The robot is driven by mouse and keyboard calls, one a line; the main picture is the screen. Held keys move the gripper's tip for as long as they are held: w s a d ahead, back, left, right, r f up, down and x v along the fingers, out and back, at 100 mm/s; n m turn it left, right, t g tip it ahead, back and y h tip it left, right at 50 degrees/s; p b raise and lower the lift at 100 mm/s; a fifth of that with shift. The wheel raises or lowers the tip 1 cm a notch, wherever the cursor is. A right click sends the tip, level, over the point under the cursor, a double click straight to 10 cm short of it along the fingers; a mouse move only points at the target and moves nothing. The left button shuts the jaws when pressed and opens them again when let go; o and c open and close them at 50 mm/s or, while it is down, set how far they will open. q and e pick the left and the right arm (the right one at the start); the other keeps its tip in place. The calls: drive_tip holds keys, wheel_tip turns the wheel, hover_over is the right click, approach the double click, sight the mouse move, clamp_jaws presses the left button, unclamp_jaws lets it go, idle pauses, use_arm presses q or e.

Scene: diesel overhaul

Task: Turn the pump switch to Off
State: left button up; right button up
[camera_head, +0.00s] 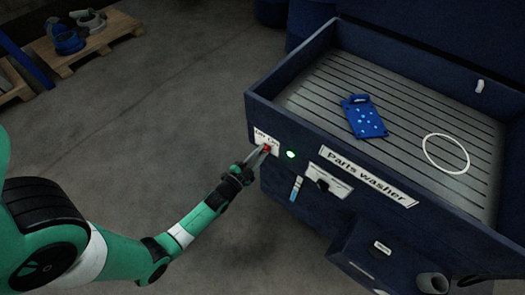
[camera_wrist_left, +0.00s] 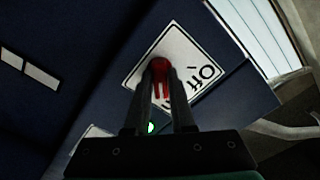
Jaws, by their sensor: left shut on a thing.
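The pump switch, a red knob (camera_wrist_left: 160,70) on a white label plate (camera_wrist_left: 190,52), is on the front wall of the blue parts washer (camera_head: 258,170). In the left wrist view the word "Off" shows on the plate; the rest of the lettering is partly hidden by the fingers. My left gripper (camera_head: 262,153) is at the plate with its fingers on either side of the red knob, shut on it. It also shows in the left wrist view (camera_wrist_left: 160,82). The exact angle of the knob is hard to tell. My right gripper is not in view.
A lit green lamp (camera_head: 291,154) sits right of the switch. A second small black knob (camera_head: 322,185) is on another label. A blue perforated part (camera_head: 363,117) and a white ring (camera_head: 446,153) lie in the washer tray. A pallet with parts (camera_head: 90,38) stands at the upper left.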

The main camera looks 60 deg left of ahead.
use_arm(q)
drive_tip(key=n, duration=0.5)
drive_tip(key=n+p, duration=0.1)
drive_tip(key=n, duration=0.2)
drive_tip(key=shift+a+n, duration=0.1)
drive_tip(key=shift+n, duration=0.2)
drive_tip(key=n+p, duration=0.1)
drive_tip(key=n, duration=0.8)
drive_tip(key=shift+s+a, duration=0.1)
drive_tip(key=shift+a, duration=0.05)
drive_tip(key=o, duration=1.6)
drive_tip(key=shift+c, duration=0.2)
drive_tip(key=p+v, duration=0.2)
drive_tip(key=v, duration=0.5)
